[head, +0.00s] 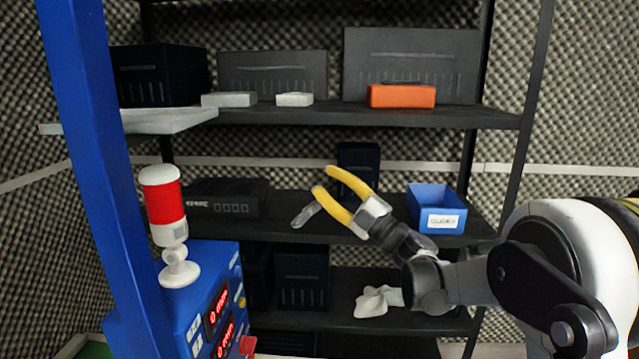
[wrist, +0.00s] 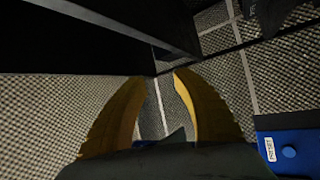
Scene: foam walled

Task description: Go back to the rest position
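My gripper (head: 323,180) has two yellow fingers and is in front of the middle shelf (head: 290,222) of a dark rack, pointing up and left. Its fingertips are apart with nothing between them. In the wrist view my gripper (wrist: 160,76) also shows a gap between the fingers, with patterned wall and floor lines beyond. A small grey item (head: 305,215) shows just below and left of the fingers; I cannot tell what it is.
A blue bin (head: 437,213) stands right of my gripper. A black device (head: 222,199) is to the left. An orange box (head: 402,96) sits on the shelf above. A red-and-white lamp (head: 163,210) stands on a blue cabinet (head: 215,290) at left.

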